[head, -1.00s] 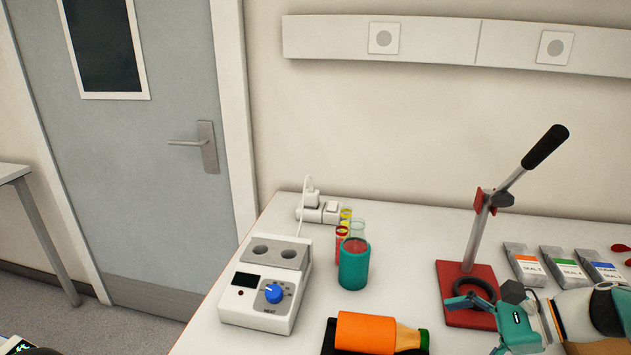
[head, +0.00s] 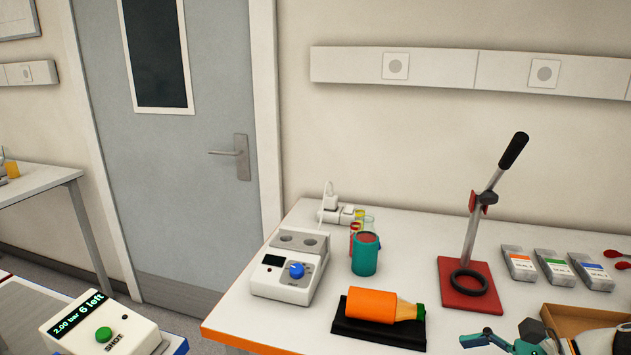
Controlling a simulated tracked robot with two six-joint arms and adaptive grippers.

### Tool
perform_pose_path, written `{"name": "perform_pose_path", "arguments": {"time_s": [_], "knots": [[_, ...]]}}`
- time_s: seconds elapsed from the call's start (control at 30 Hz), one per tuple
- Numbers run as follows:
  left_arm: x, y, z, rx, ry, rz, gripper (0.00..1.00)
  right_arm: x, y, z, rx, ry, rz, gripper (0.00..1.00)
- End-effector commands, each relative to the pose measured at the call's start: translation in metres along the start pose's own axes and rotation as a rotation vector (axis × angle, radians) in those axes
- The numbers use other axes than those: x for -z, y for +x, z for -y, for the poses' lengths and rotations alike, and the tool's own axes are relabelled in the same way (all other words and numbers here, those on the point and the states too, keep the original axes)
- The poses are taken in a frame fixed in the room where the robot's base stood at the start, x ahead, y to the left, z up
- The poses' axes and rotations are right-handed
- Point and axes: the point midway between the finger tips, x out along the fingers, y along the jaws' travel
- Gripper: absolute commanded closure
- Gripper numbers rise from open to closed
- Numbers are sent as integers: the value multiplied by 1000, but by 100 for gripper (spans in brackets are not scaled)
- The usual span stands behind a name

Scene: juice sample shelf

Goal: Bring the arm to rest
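My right gripper (head: 487,341), teal and dark, shows at the bottom right edge, partly cut off by the frame. The finger that shows is spread outward, and nothing is seen in it. It is in front of the red press stand (head: 470,298) and apart from it. My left gripper is not in view.
An orange bottle (head: 372,306) lies on a black cradle (head: 350,333) at the table's front. A white heater (head: 270,276), a teal cup (head: 365,259) with tubes beside it, and several labelled packs (head: 553,266) stand behind. A cardboard tray (head: 565,318) is near my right arm. A shot device (head: 105,330) stands lower left.

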Motion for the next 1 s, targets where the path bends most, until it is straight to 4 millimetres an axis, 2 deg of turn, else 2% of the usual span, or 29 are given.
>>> {"name": "perform_pose_path", "arguments": {"time_s": [0.03,0.17,0.33,0.47,0.57,0.67,0.7,0.8,0.9,1.0], "knots": [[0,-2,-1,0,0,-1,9,1,13,-3,-34,11,13,0],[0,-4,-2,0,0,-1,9,6,43,-18,-126,44,40,0],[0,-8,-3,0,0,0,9,22,84,-50,-263,85,39,0],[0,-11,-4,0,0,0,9,44,120,-85,-376,90,-3,0],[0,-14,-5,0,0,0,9,70,150,-125,-484,52,-61,0],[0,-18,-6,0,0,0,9,106,180,-182,-617,-65,-139,0],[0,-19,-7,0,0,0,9,122,190,-207,-674,-142,-169,0],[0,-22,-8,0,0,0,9,159,204,-261,-788,-401,-223,0],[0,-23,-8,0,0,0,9,186,212,-290,-836,-686,-240,0],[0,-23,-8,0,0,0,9,203,218,-292,-816,-949,-255,0]]}}
